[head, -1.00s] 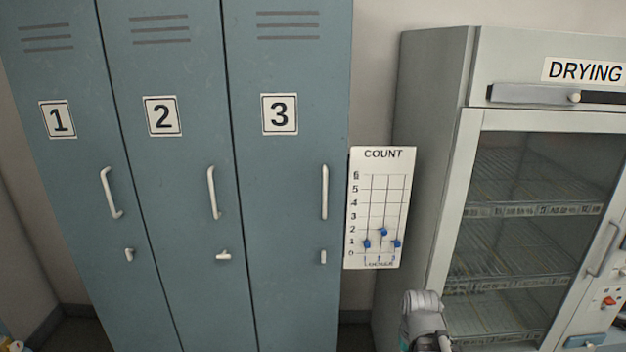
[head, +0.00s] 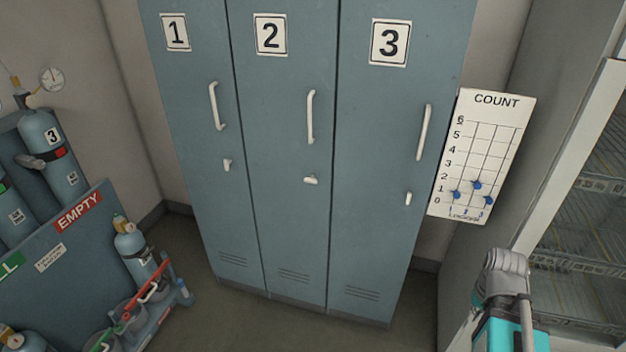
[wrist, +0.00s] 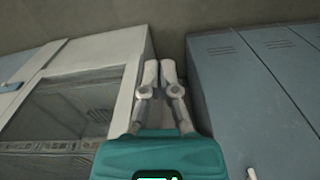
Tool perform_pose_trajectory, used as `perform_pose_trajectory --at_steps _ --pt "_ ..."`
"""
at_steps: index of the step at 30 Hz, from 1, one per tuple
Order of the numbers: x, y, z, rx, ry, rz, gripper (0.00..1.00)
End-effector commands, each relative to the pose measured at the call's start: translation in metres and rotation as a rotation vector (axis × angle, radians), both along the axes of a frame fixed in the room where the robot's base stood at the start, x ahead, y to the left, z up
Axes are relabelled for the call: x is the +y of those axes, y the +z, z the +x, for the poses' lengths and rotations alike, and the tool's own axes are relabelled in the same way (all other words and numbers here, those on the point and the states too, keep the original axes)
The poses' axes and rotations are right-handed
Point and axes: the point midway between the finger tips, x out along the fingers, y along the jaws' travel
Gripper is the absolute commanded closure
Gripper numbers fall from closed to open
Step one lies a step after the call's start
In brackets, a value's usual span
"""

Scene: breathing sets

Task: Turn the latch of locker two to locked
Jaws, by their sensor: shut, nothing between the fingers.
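Locker two (head: 283,110) is the middle of three blue-grey lockers in the head view, with a number 2 plate (head: 270,35) and a pale upright handle. Its latch (head: 311,180) is a small pale lever below the handle, lying sideways. The latches of locker one (head: 227,165) and locker three (head: 408,198) stand upright. My gripper shows in the wrist view (wrist: 158,73), its white fingers together and empty, away from the latch. The wrist view does not show locker two's latch clearly. In the head view part of my arm is at the lower right.
A white COUNT board (head: 480,150) with blue markers hangs right of locker three. A drying cabinet (head: 590,220) stands at the far right. A cylinder rack marked EMPTY (head: 78,212) stands at the lower left. The floor (head: 240,318) before the lockers is clear.

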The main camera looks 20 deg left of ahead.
Motion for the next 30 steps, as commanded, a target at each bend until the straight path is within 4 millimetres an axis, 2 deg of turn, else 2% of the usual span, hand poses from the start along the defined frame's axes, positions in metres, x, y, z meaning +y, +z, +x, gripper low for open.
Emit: perform_pose_trajectory --at_steps 1,8,15,23,30 --pt "0.000 0.000 0.000 0.000 0.000 -0.001 0.87" --pt "0.005 -0.006 0.012 -0.025 -0.017 -0.043 0.44" --pt "0.024 -0.019 0.052 -0.134 -0.073 -0.178 0.00" --pt "0.067 -0.025 0.108 -0.353 -0.137 -0.331 0.00" --pt "0.125 -0.021 0.154 -0.598 -0.165 -0.402 0.00"
